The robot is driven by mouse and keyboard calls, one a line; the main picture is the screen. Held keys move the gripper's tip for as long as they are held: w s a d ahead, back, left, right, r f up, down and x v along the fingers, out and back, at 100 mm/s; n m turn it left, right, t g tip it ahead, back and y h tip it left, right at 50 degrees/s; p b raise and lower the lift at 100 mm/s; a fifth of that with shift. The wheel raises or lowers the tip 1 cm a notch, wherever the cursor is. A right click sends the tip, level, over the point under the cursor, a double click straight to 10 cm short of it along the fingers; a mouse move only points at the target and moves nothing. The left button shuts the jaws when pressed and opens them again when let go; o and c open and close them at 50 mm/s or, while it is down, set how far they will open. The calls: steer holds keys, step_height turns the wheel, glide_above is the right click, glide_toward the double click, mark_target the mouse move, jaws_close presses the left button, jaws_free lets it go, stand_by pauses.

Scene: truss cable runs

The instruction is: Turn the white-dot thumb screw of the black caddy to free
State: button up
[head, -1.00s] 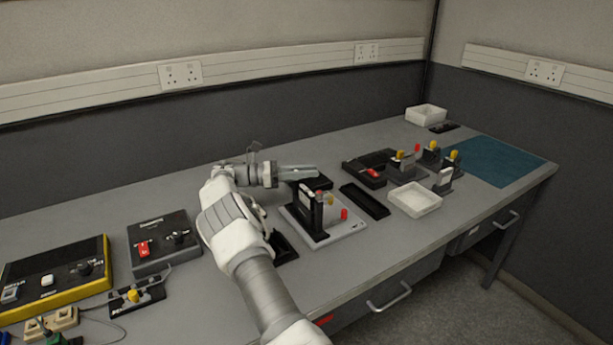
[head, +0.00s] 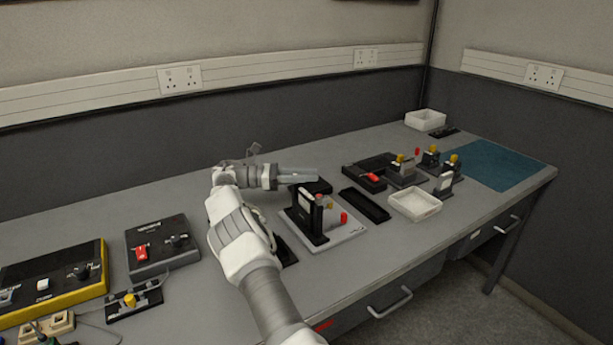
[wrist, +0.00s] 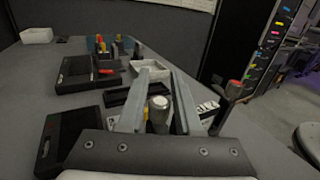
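My gripper (head: 303,175) is level above the back of a light grey plate (head: 345,232). A black upright holder (head: 304,215) stands on that plate, with a red-topped and a yellow knob beside it. In the wrist view the gripper (wrist: 160,85) is open, its two grey fingers apart. A silver knob with a pale top (wrist: 158,103) shows between and below them, apparently untouched. It may be the white-dot thumb screw; I cannot read its dot or setting. A red-topped post (wrist: 233,90) stands right of the fingers. I cannot tell for certain which holder is the black caddy.
A black tray (head: 365,204) and a white bin (head: 415,204) lie right of the plate. Several yellow-topped holders (head: 432,156) stand farther back near a blue mat (head: 497,164). Control boxes (head: 162,246) are at the left. The bench's back middle is clear.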

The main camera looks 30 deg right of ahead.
steer(key=shift+o, duration=1.3)
steer(key=s+d+r+p, duration=0.3)
steer(key=s+d+r, duration=0.3)
steer(key=s+r, duration=0.4)
steer(key=shift+r, duration=0.5)
